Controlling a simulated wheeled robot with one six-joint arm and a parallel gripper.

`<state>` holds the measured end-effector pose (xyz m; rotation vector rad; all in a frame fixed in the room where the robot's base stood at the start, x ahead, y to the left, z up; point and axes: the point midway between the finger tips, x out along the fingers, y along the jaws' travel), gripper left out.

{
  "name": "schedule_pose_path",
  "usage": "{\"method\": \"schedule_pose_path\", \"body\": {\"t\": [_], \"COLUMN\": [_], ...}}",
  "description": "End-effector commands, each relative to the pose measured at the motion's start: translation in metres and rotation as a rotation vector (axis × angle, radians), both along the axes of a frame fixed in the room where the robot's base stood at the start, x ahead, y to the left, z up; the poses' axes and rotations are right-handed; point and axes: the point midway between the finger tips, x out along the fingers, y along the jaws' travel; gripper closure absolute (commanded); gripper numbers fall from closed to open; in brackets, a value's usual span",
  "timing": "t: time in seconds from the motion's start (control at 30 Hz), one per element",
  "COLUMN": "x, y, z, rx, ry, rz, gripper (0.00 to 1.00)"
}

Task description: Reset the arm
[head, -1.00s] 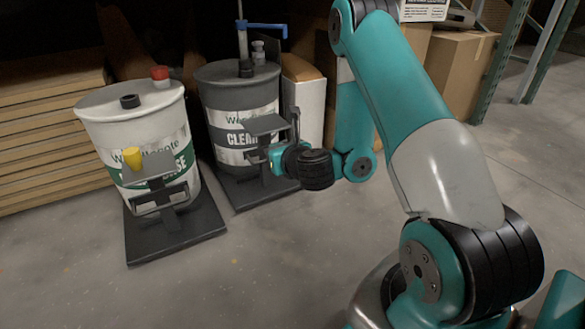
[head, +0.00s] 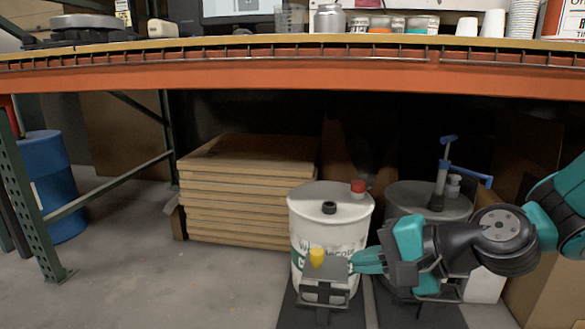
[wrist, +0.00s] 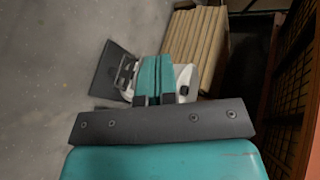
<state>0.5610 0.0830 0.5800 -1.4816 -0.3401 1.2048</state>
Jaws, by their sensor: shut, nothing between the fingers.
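My gripper (head: 366,261) is in the head view at the right, its teal fingers together and empty. It is in front of the drums, and its fingertips overlap the right edge of the white drum (head: 318,226) in the picture; I cannot tell the gap. In the wrist view the gripper (wrist: 166,72) points toward the white drum (wrist: 187,79), which its fingers partly hide. My arm enters from the right edge of the head view and covers part of the dark grey drum (head: 418,197).
An orange-edged workbench (head: 250,75) with cups and cans crosses above the drums. A blue barrel (head: 50,180) stands far left. Floor at lower left is clear.

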Motion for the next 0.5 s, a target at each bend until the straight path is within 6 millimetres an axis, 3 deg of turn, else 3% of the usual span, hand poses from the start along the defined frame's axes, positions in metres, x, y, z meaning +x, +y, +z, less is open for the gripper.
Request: {"method": "schedule_pose_path", "body": {"t": [0.03, 0.2, 0.5], "x": [-0.026, -0.092, -0.164], "y": [0.010, 0.005, -0.038], "z": [0.042, 0.085, 0.157], "rx": [-0.130, -0.480, -0.824], "ry": [-0.079, -0.248, -0.376], "rz": [0.166, 0.611, 1.119], "gripper": [1.00, 1.00, 1.00]}}
